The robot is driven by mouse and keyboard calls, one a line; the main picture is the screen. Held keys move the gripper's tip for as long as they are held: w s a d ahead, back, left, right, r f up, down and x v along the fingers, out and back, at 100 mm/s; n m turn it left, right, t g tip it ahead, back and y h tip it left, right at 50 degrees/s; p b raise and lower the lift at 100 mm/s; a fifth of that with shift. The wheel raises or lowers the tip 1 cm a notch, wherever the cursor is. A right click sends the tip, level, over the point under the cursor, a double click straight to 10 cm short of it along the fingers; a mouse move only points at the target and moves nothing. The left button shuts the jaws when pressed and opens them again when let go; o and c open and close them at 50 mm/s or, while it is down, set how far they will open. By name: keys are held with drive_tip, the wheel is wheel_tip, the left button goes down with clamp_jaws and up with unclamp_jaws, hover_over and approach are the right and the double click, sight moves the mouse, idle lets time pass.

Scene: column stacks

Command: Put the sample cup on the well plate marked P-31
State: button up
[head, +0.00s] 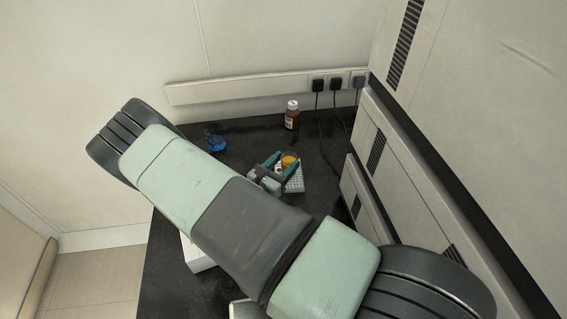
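A small sample cup (289,157) with orange contents shows at the middle of the dark bench in the head view. My gripper (286,167) is at the cup, with a green finger on either side of it. The picture is too small to tell whether the fingers press on the cup or stand just clear of it. A pale well plate (296,184) shows below and beside the gripper, partly hidden by it. Its marking cannot be read. I cannot tell whether the cup touches the plate or is above it.
A brown bottle with a white cap (292,116) stands at the back of the bench (245,135). A blue item (216,142) is at the back left. A white object (197,254) shows partly behind my arm. Cables hang at the back right. My arm hides much of the bench.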

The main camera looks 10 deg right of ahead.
drive_tip(key=shift+o, duration=1.4)
drive_tip(key=shift+r, duration=0.15)
